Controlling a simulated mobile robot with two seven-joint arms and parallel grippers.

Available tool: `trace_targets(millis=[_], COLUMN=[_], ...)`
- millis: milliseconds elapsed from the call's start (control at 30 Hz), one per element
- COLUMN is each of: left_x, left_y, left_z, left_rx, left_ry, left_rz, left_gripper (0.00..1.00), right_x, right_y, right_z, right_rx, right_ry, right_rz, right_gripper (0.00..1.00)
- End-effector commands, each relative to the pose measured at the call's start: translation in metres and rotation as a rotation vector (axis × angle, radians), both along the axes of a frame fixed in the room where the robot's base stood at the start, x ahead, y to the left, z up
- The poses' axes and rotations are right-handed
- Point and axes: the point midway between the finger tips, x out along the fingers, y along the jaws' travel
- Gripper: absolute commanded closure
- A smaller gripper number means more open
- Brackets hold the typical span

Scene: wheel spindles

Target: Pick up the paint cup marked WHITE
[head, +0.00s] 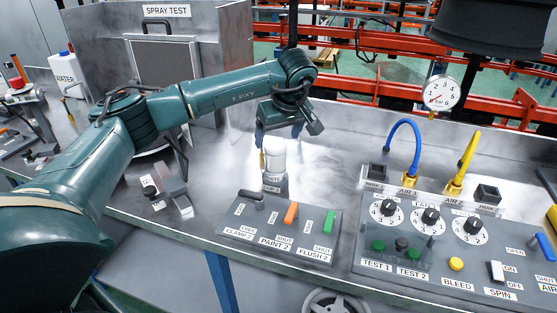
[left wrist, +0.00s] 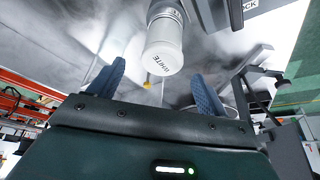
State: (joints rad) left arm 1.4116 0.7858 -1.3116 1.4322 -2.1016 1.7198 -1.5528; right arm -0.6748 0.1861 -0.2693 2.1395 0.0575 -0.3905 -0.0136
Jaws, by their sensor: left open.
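The paint cup (head: 275,160) is a white cylinder standing upright on a small grey labelled holder (head: 273,184) behind the lever panel. In the left wrist view the cup (left wrist: 164,52) shows the word WHITE. My left gripper (head: 279,138) reaches over from the left and is at the cup's top. It is open, and its two blue fingers (left wrist: 157,72) stand apart on either side of the cup's near end, with gaps visible. A small yellow-orange tip (left wrist: 146,84) shows beside the cup. My right gripper is in neither view.
A lever panel (head: 230,228) with orange and green handles stands in front of the cup. A control box (head: 400,262) with dials, buttons and blue and yellow hoses is at right. The SPRAY TEST booth (head: 220,60) stands behind my left arm. The bench right of the cup is clear.

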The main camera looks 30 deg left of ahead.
Motion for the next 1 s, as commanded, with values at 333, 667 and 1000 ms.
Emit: trace_targets(millis=[333,667,1000], left_x=[0.003,0.007,0.008], left_y=[0.009,0.019,0.019], left_z=[-0.031,-0.069,-0.069], left_rx=[-0.001,-0.002,-0.003], left_ry=[0.003,0.001,-0.001], left_rz=[0.001,-0.001,-0.001], left_gripper=[0.23,0.23,0.32], right_x=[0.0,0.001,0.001], right_y=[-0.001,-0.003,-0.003], right_z=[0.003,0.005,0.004], right_rx=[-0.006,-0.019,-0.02], right_ry=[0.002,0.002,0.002], right_rz=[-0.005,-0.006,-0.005], right_gripper=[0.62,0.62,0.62])
